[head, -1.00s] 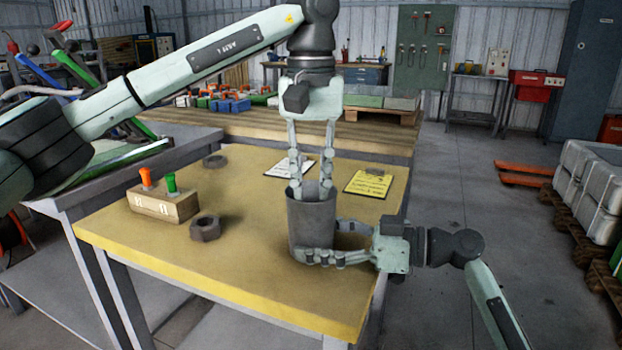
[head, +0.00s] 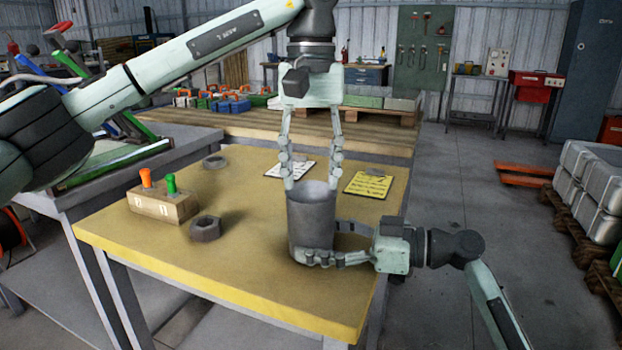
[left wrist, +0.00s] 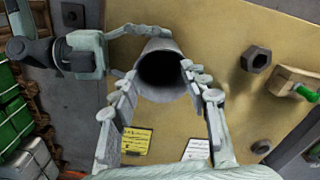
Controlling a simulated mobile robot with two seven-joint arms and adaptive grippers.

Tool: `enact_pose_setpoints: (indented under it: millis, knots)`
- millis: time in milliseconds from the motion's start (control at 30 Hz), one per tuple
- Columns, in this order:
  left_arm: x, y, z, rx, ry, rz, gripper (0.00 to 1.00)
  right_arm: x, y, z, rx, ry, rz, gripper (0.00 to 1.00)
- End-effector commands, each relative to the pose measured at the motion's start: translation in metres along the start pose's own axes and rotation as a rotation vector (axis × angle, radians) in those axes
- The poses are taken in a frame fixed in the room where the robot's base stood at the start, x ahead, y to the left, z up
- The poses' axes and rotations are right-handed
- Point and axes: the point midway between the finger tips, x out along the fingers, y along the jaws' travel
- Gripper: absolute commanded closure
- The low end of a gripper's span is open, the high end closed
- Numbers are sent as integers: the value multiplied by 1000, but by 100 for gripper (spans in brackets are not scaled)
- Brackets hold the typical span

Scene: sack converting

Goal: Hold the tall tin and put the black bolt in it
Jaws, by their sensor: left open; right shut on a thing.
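The tall grey tin (head: 312,220) stands upright near the right edge of the yellow-topped table; its open mouth also shows in the left wrist view (left wrist: 162,72). My right gripper (head: 325,252) is shut on the tin low on its side, coming from the right. My left gripper (head: 311,180) points down over the tin's mouth, fingers spread apart, with nothing visible between them; its fingers also show in the left wrist view (left wrist: 160,80). The black bolt is not seen in any view. The tin's inside is dark, so I cannot tell what lies in it.
A wooden block (head: 160,208) with orange and green pegs and a hex nut (head: 205,228) are left of the tin. A ring-shaped part (head: 215,161) lies farther back. A yellow sheet (head: 368,184) and a white sheet (head: 290,169) lie behind the tin. The table's front is clear.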

Motion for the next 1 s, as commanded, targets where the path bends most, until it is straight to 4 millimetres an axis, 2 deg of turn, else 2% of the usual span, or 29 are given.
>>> enact_pose_setpoints:
  millis: [200,400,567,800,833,1000]
  knots:
    - [-51,0,0,-2,7,-1,55,0,0,0,0,-1,0,50]
    - [-86,0,0,-1,5,-1,55,0,0,0,0,-1,0,50]
    - [-100,0,1,0,2,1,55,0,0,0,0,-1,0,50]
    - [-103,0,1,2,1,1,55,0,0,0,0,0,0,50]
    - [-103,0,1,2,1,1,55,0,0,0,0,0,0,30]
    - [-103,0,1,2,1,1,55,0,0,0,0,0,0,9]
